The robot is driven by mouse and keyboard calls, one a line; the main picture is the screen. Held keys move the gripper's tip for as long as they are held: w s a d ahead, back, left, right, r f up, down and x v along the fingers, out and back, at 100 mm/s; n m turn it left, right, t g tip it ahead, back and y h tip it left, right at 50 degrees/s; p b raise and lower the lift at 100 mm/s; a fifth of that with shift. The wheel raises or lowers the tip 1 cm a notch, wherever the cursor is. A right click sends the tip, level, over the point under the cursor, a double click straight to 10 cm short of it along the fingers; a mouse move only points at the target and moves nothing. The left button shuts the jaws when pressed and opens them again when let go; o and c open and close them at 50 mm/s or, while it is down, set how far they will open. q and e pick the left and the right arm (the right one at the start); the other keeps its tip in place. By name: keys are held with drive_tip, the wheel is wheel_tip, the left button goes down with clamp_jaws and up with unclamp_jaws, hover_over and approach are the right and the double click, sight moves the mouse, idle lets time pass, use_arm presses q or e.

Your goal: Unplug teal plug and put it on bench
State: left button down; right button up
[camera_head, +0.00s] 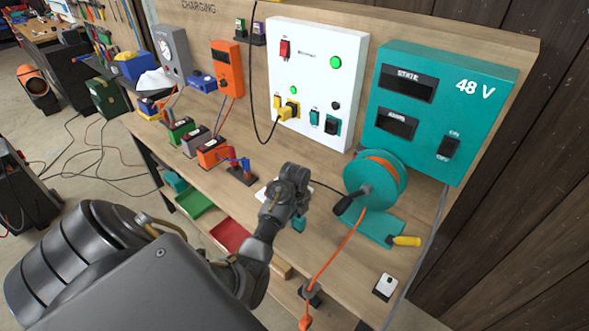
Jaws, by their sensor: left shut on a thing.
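My left gripper (298,213) reaches in over the bench (334,232) with its fingers pointing down. It is shut on the teal plug (299,224), whose lower end shows just below the fingertips; the fingers hide the rest. I cannot tell whether the plug touches the bench top. A dark cord (326,187) runs from beside the gripper toward the reel. On the white panel (315,62), the teal-framed socket (332,125) shows no plug in it. My right gripper is not in view.
A teal cable reel (372,178) with orange cable stands right of the gripper, near a yellow-handled tool (407,241). A yellow plug (287,113) sits in the panel's yellow socket. Small batteries (213,152) stand to the left. A teal 48 V box (440,105) stands behind the reel.

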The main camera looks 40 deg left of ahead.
use_arm(q)
drive_tip(key=shift+f, duration=0.6)
idle(0.4)
drive_tip(key=c, duration=1)
unclamp_jaws()
